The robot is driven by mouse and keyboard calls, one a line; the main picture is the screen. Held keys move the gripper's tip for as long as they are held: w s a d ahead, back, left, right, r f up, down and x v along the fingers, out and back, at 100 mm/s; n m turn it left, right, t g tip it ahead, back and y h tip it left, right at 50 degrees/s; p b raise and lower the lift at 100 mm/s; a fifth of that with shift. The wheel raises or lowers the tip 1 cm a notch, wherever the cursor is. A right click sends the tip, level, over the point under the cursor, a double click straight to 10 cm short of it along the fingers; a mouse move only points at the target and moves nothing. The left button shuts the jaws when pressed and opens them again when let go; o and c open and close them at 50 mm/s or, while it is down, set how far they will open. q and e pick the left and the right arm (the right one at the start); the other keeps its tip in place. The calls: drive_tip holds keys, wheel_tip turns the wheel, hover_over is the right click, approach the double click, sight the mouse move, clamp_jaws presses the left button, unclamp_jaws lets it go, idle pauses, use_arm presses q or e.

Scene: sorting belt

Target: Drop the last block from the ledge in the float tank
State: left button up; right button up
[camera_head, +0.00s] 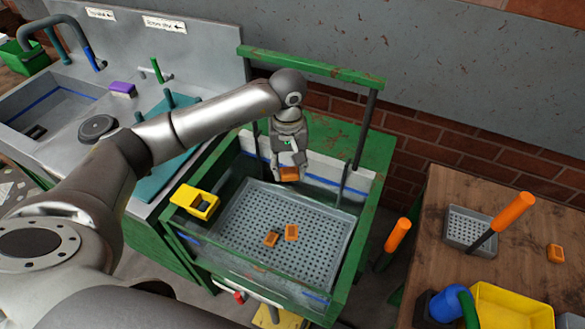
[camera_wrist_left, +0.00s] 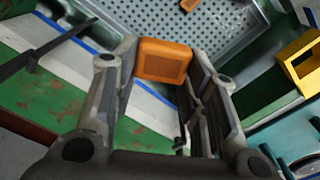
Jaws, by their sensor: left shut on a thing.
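My left gripper (camera_head: 289,164) is shut on an orange block (camera_head: 289,174), which also shows between the fingers in the left wrist view (camera_wrist_left: 162,61). The gripper points down and holds the block at the back edge of the float tank (camera_head: 345,290), a green-framed tank with clear walls. In the tank lies a grey perforated tray (camera_head: 240,205). Two orange blocks lie on the tray, one at its middle (camera_head: 291,232) and one just left of it (camera_head: 271,239). Whether the held block touches anything below cannot be told. My right gripper is not in view.
A yellow box (camera_head: 195,202) sits at the tank's left corner. A green bar (camera_head: 310,66) on posts rises behind the tank. A sink counter (camera_head: 60,95) stands at left. A wooden table (camera_head: 440,210) at right holds another orange block (camera_head: 555,253) and a yellow bin (camera_head: 510,305).

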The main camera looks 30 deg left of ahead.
use_arm(q)
drive_tip(key=shift+w, duration=0.25)
wheel_tip(320, 180, down, 10)
drive_tip(key=b, duration=0.4)
idle(0.3)
drive_tip(key=o, duration=0.9)
wheel_tip(320, 180, up, 12)
drive_tip(key=shift+r, duration=0.1)
idle(0.4)
